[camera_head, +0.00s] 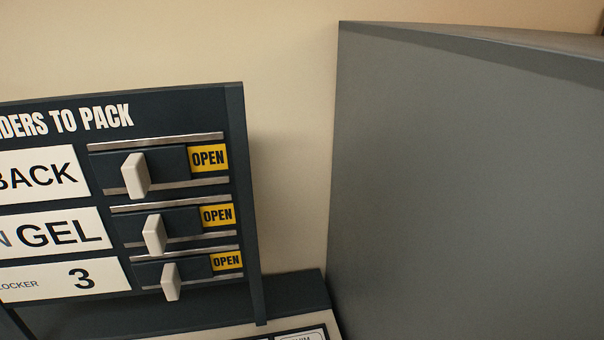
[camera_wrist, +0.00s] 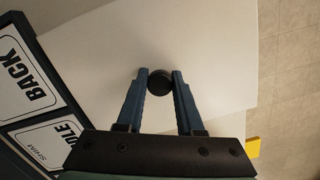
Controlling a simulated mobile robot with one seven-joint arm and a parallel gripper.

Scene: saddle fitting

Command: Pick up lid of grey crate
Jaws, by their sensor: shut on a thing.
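In the wrist view my gripper (camera_wrist: 160,78) has its two blue fingers shut on a small dark round knob (camera_wrist: 160,84). Behind the knob is a broad pale flat surface (camera_wrist: 110,55) with straight edges. I cannot tell for certain whether this surface is the crate's lid or whether the knob is fixed to it. No crate is clearly recognisable in either view. My gripper is not visible in the head view.
In the head view a dark order board (camera_head: 150,230) with sliders beside OPEN labels stands at the left. A large grey panel (camera_head: 460,190) fills the right. The wrist view shows label cards (camera_wrist: 25,75) at the left and tiled floor (camera_wrist: 290,60) at the right.

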